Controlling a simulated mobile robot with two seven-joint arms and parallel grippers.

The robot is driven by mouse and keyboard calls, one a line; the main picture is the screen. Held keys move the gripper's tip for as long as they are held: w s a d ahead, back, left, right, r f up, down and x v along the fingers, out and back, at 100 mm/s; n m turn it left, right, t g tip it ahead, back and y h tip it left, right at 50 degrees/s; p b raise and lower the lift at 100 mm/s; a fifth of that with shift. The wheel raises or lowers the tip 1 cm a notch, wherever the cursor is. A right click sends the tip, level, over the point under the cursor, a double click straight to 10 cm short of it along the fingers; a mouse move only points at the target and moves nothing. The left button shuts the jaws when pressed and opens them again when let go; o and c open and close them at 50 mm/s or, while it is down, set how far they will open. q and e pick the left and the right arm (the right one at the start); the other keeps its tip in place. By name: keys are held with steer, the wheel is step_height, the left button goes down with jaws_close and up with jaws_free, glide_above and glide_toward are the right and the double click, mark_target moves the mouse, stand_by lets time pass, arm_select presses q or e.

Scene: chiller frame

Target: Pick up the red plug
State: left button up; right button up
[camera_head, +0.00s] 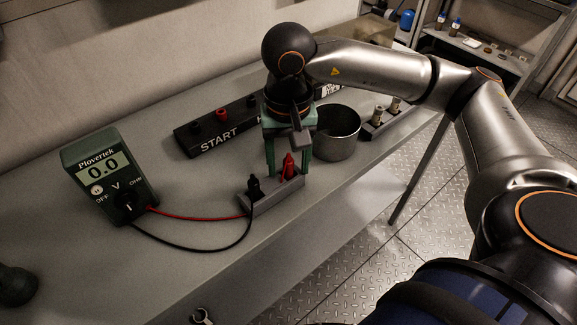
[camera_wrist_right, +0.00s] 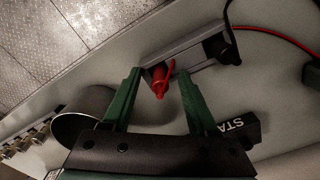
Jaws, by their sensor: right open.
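The red plug (camera_head: 289,167) stands upright in a small grey holder (camera_head: 272,197) on the bench, next to a black plug (camera_head: 255,187). My right gripper (camera_head: 288,164) points down over the holder, with its two green fingers open on either side of the red plug. In the right wrist view the red plug (camera_wrist_right: 160,82) shows between the open fingertips (camera_wrist_right: 160,76), with a visible gap on both sides. My left gripper is not in view.
A green multimeter (camera_head: 109,178) reading 0.0 stands at left, with red and black leads running to the holder. A black START block (camera_head: 215,135) lies behind, and a metal cup (camera_head: 337,135) stands close to the gripper's right. The bench front between meter and holder is mostly clear.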

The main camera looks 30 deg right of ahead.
jaws_close()
stand_by(0.5)
